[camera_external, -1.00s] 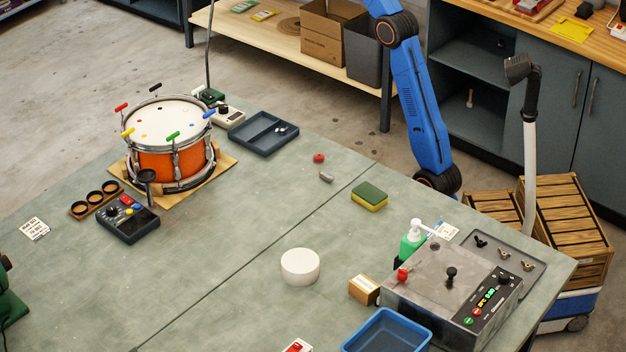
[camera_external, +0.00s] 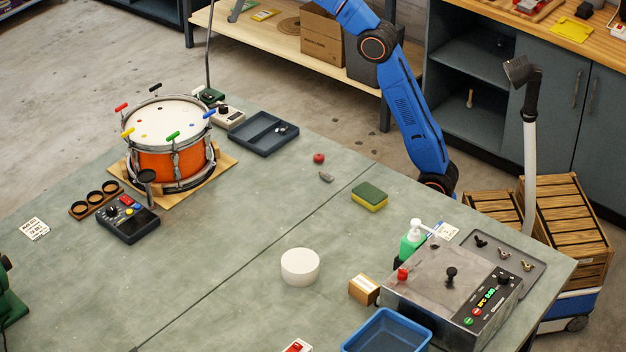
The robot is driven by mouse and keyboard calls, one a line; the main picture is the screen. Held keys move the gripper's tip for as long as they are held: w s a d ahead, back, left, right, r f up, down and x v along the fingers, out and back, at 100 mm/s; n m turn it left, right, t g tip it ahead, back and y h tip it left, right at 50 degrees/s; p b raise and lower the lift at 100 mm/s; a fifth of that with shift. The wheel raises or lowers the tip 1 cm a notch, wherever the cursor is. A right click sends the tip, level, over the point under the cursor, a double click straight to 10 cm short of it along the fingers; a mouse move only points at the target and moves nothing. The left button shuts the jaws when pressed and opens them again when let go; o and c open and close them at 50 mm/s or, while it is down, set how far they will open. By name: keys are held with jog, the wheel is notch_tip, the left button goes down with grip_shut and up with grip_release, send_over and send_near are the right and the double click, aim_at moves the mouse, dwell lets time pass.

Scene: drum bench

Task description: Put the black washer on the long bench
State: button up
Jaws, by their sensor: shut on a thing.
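Most of the gripper is cut off by the frame. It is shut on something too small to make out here. I cannot pick out the black washer anywhere. Whether the tip touches the bench top is not clear.
A cardboard box (camera_external: 322,38) and a dark bin stand on the bench, with small flat packets near its left part. The table holds an orange drum (camera_external: 170,150), a dark tray (camera_external: 262,135), a sponge (camera_external: 369,195) and a control box (camera_external: 455,290).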

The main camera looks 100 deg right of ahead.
jog(key=w+a+n+y, duration=0.1)
jog(key=w+a+n, duration=0.25)
jog(key=a, duration=1.85)
jog(key=w+a+n+y, duration=0.2)
jog(key=a+n, duration=0.2)
jog(key=a, duration=1.8)
jog(key=s+a+n+g+y, duration=0.15)
jog(key=s+a, duration=0.35)
jog(key=a, duration=0.7)
jog(key=s+a+n+h, duration=0.15)
jog(key=s+a, duration=0.25)
jog(key=a, duration=0.9)
jog(key=n+g+y, duration=0.2)
jog(key=n, duration=0.6)
send_over(380, 281)
jog(key=d, duration=0.2)
jog(key=f, duration=2.8)
jog(key=shift+a, duration=0.3)
jog(key=shift+f, duration=0.2)
